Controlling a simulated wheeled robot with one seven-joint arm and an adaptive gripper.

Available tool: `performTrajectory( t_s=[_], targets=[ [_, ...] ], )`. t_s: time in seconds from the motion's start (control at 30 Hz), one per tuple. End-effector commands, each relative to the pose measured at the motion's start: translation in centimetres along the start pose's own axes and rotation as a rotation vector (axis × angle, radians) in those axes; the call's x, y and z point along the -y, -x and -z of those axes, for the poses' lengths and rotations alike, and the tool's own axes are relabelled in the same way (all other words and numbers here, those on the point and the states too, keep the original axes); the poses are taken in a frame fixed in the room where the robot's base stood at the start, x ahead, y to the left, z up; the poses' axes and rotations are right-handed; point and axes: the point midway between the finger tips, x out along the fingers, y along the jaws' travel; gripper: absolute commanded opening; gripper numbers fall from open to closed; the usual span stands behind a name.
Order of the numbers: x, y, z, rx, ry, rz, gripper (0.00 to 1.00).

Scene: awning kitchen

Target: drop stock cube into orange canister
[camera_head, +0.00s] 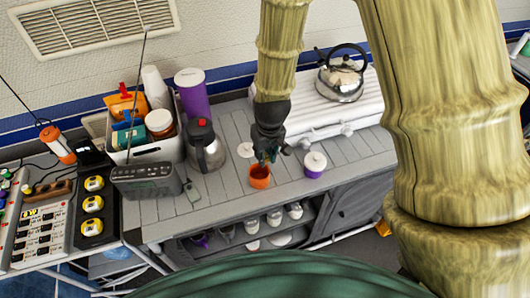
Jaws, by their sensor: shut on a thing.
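The orange canister (259,179) stands open on the grey slatted counter, near the middle of the picture. My gripper (265,160) points down right over its mouth, with the fingertips at or just above the rim. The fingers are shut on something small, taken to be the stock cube. The cube itself is hidden or too small to make out between the dark fingers. I cannot tell whether the fingertips reach inside the rim.
A purple canister with a white lid (314,164) stands close on the right. A white disc (246,150) lies behind. A steel coffee pot (205,146) and black radio (147,178) stand left. A kettle (342,78) sits on the white stove (327,108). The counter front is clear.

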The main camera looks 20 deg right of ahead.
Motion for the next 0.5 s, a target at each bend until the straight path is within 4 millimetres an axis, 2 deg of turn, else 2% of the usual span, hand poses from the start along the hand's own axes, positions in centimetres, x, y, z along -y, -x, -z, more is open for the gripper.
performTrajectory(
  t_s=[0.1, 0.43, 0.47, 0.5],
  targets=[
    [0.05, -1.00, -0.12, 0.000, 0.001, 0.000, 0.11],
    [0.10, -1.08, -0.12, 0.000, 0.002, 0.000, 0.11],
    [0.10, -1.08, -0.12, 0.000, 0.002, 0.000, 0.24],
    [0.10, -1.08, -0.12, 0.000, 0.002, 0.000, 0.32]
  ],
)
